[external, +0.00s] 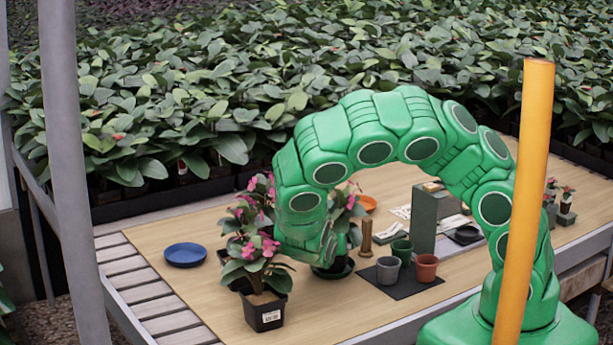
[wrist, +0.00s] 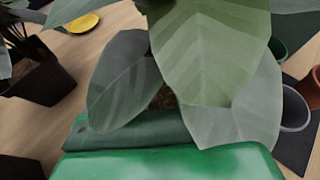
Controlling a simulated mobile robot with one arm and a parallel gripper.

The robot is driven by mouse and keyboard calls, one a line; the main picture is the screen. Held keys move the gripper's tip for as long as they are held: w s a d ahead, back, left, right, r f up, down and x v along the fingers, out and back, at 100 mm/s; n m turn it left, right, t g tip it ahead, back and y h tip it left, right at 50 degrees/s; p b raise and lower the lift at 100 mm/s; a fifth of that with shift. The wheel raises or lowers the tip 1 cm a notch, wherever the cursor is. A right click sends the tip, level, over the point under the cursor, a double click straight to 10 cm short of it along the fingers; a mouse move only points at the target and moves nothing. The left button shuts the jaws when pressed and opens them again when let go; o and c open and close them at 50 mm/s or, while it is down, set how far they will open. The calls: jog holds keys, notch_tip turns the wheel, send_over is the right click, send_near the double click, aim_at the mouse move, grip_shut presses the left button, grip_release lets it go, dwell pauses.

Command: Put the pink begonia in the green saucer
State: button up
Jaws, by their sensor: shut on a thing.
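My gripper (external: 326,252) is shut on a pink-flowered begonia (external: 347,203), whose leaves stick out to the right of my wrist. Its pot is mostly hidden behind my gripper. A dark green round rim, looking like the green saucer (external: 336,272), shows right below the plant on the table; I cannot tell if the pot rests in it. In the wrist view, large begonia leaves (wrist: 205,55) fill the middle, with a bit of soil beneath. My green gripper (wrist: 165,140) covers the bottom and hides the pot.
Other pink plants in black pots (external: 264,312) stand close on the left. A blue saucer (external: 186,255) lies farther left. Grey (external: 388,270) and terracotta (external: 426,268) pots sit on a dark mat at right. A yellow saucer (wrist: 83,22) lies at upper left in the wrist view.

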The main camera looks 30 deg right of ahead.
jog(key=shift+f, duration=0.1)
jog(key=o, duration=0.9)
jog(key=shift+r, duration=0.25)
jog(key=shift+v, duration=6.05)
jog(key=shift+d, duration=0.1)
